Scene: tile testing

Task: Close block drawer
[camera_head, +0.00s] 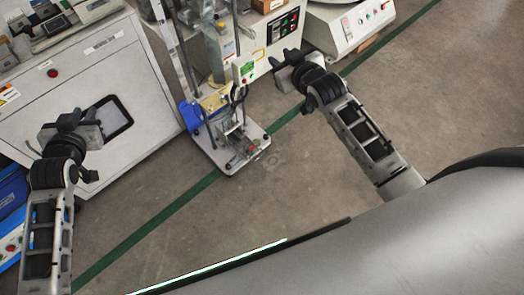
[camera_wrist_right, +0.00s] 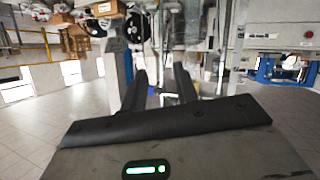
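I cannot make out a block drawer clearly in either view. A white machine cabinet (camera_head: 65,75) with a dark-framed window (camera_head: 116,118) fills the upper left of the head view. My left gripper (camera_head: 60,138) is in front of this cabinet, left of the window; its fingers are too unclear to judge. My right gripper (camera_head: 283,66) is in front of a machine with a dark control panel (camera_head: 283,26). In the right wrist view its two dark fingers (camera_wrist_right: 159,72) stand apart with nothing held between them.
A small test stand on a white base plate (camera_head: 228,152) stands on the floor between my arms. A white machine with a sloped panel (camera_head: 362,22) is at the upper right. The grey floor (camera_head: 300,180) is clear in the middle.

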